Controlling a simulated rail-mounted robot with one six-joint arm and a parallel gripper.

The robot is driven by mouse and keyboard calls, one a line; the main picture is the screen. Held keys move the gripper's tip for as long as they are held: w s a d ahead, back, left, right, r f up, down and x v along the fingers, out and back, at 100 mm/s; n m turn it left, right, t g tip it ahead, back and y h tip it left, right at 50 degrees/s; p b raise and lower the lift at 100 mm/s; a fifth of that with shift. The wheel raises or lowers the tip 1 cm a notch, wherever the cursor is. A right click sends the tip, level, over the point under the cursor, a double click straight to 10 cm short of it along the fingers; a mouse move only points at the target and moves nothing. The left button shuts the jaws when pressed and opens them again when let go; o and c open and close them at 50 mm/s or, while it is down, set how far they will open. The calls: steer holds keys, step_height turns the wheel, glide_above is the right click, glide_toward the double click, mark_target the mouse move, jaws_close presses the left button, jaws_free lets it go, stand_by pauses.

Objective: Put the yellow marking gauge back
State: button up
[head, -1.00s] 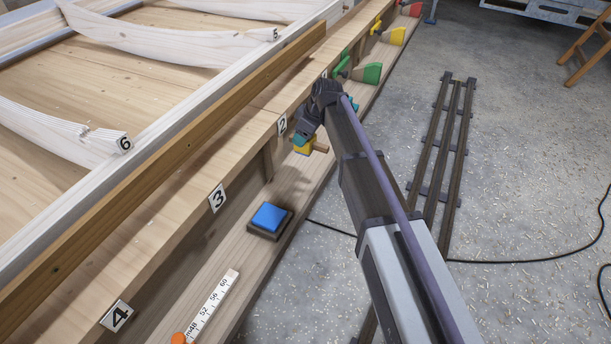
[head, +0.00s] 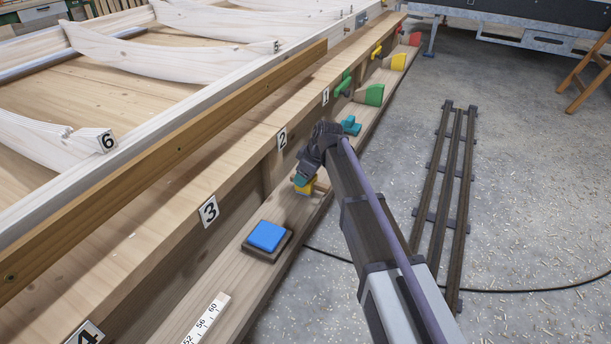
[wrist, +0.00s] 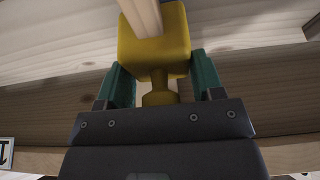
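The yellow marking gauge (head: 304,189) is between the teal fingers of my gripper (head: 301,180) in the head view, over the wooden ledge (head: 222,275) between number plates 2 and 3. In the wrist view, its yellow block (wrist: 155,55) sits between the two fingers (wrist: 162,85), which appear to press on its sides. A pale wooden stem (wrist: 143,15) runs from the block toward the top of the picture. The gap between the gauge and the ledge cannot be judged.
Teal (head: 351,126), green (head: 370,94) and yellow (head: 398,61) items stand farther along. Number plates 2 (head: 282,138) and 3 (head: 208,211) mark the side.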

mark_target(319, 184)
steer(key=o, duration=0.4)
steer(key=p+v, duration=1.2)
steer(key=v, duration=0.1)
steer(key=s+d+f+m+g+h, duration=0.1)
steer(key=s+d+m, duration=0.4)
steer(key=s, duration=0.4)
steer(key=s+d+m+h, duration=0.2)
steer(key=s+d+m, duration=0.3)
steer(key=s, duration=0.4)
steer(key=s+d+f+m+g+h, duration=0.1)
steer(key=s+d+m, duration=0.2)
steer(key=s+d, duration=0.5)
steer(key=r+p, duration=1.6)
steer(key=a+r+p, duration=0.1)
steer(key=r+p, duration=0.7)
steer(key=shift+a+r, duration=0.1)
steer(key=shift+r, duration=0.3)
